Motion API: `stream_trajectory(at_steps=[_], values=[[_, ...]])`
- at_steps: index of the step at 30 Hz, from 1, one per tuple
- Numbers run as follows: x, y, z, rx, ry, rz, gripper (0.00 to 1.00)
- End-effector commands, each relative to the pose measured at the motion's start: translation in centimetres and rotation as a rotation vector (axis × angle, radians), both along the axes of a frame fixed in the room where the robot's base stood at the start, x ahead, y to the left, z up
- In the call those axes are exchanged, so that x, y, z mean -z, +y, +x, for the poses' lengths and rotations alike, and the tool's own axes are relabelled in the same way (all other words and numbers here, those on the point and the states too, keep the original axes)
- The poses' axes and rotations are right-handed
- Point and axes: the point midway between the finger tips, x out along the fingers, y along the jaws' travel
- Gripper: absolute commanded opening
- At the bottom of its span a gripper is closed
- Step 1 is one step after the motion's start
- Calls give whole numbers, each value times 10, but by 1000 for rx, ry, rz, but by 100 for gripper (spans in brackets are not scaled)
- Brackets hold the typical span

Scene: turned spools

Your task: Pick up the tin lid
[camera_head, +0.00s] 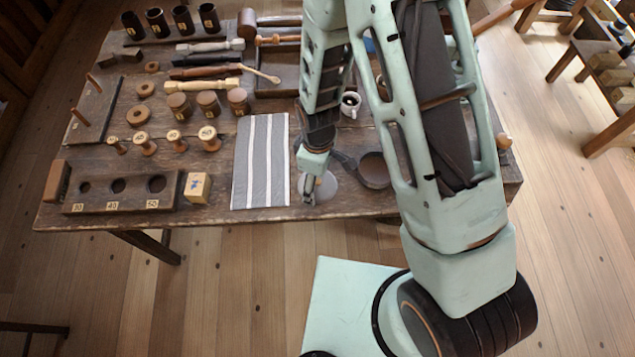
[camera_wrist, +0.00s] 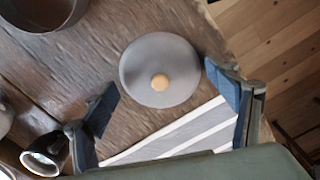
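The tin lid (camera_wrist: 150,62) is a flat grey disc with a pale wooden knob (camera_wrist: 160,82) at its centre. It lies knob up on the wooden table, near the front edge. In the head view the lid (camera_head: 326,187) is partly hidden by my gripper (camera_head: 307,188). In the wrist view my gripper (camera_wrist: 164,100) is open, with its two blue-padded fingers spread wide. The lid shows between and just beyond the fingertips, with nothing held. I cannot tell the exact height of the fingertips above it.
A striped grey cloth (camera_head: 261,160) lies left of the lid. A block with round holes (camera_head: 125,190) and several spools stand farther left. The table's front edge is near.

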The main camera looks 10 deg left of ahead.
Motion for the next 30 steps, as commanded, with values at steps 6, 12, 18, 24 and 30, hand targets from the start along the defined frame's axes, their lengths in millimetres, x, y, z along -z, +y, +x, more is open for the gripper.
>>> stream_trajectory(at_steps=[6, 12, 18, 24, 30], values=[[0, 0, 0, 0, 0, 0, 53], [0, 0, 0, 0, 0, 0, 31], [1, -1, -1, 1, 1, -1, 24], [2, -1, -1, 1, 2, -2, 24], [-1, -1, 0, 1, 3, -2, 24]])
